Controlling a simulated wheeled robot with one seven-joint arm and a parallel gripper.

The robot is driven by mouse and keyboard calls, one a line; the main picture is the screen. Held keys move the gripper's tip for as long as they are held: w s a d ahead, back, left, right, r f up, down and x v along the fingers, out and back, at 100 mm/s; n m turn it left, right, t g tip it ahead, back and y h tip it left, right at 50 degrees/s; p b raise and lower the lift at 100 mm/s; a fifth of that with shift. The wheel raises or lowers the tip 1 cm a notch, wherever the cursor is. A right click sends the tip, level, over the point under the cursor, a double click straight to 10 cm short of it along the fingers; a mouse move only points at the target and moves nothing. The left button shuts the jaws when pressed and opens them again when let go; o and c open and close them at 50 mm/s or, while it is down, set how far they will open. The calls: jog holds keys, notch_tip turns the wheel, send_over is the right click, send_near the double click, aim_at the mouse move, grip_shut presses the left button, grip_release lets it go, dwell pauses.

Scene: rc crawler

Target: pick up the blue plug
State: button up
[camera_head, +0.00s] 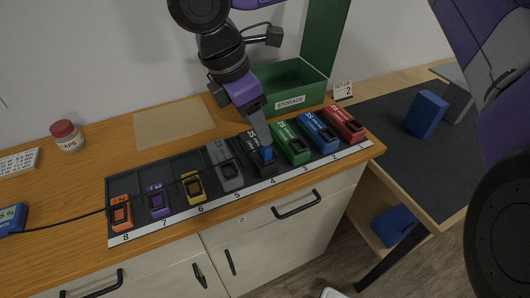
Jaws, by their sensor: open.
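A small blue piece (266,154), which looks like the blue plug, sits at the black battery block (262,168) in slot 4 of the tray. The gripper is open. I cannot tell whether the fingers touch the plug or stand on both sides of it.
The numbered tray (140,188) also holds red (344,124), blue (318,132), green (291,143), grey, yellow, purple and orange blocks. A thin black cable runs across the tray from a blue box (12,219). A green storage box (300,92) stands behind.

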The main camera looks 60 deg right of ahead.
aim_at(266, 153)
jog(key=shift+x, duration=3.15)
jog(key=shift+a, duration=0.15)
grip_shut()
